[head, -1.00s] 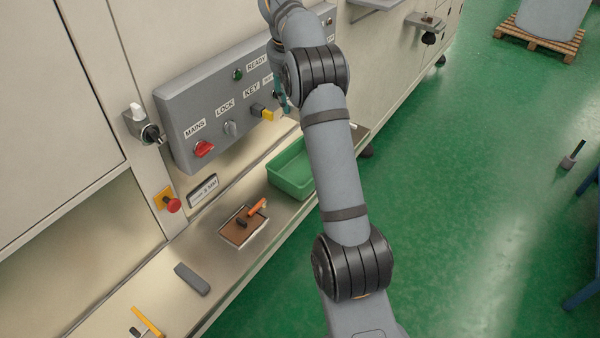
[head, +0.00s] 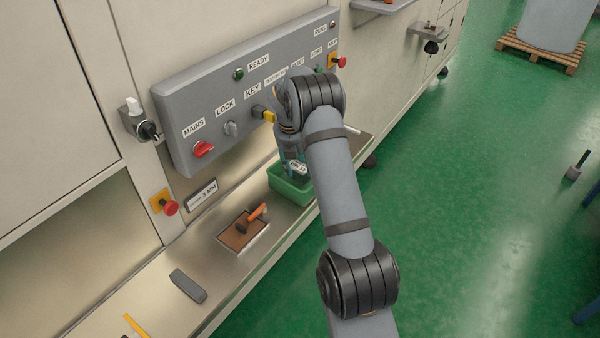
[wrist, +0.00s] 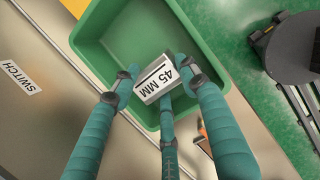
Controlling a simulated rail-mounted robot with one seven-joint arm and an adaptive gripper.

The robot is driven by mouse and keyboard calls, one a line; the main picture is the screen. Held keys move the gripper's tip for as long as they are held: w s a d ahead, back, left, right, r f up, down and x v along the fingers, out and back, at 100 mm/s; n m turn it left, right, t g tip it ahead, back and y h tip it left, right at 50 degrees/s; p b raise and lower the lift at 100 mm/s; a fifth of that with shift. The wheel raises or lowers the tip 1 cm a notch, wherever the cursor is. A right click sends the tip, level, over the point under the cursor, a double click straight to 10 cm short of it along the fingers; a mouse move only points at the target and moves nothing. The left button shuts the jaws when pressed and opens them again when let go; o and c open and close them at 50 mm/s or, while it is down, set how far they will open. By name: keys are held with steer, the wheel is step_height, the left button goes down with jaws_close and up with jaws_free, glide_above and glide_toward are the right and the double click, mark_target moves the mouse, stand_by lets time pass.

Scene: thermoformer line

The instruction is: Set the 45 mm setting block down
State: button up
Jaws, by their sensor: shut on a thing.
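The 45 mm setting block (wrist: 157,79) is a pale block with a white "45 MM" label. My gripper (wrist: 160,82) is shut on it, with teal fingers around it in the wrist view. In the head view the block (head: 298,168) shows below my wrist, over the green bin (head: 290,192). The bin also fills the upper middle of the wrist view (wrist: 112,50), and its visible floor looks empty. I cannot tell whether the block is above the bin's rim or just inside it. My arm hides part of the bin in the head view.
A brown-topped tray (head: 232,238) with an orange-handled tool (head: 256,213) lies left of the bin on the ledge. A dark grey block (head: 188,286) lies nearer. The control panel (head: 185,115), with switches and a yellow key tag (head: 269,117), juts out above the ledge.

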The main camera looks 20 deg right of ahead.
mark_target(299, 169)
step_height(299, 169, down, 3)
stand_by(0.3)
steer(key=o, duration=1.2)
steer(key=shift+o, duration=0.2)
steer(key=v, duration=1.2)
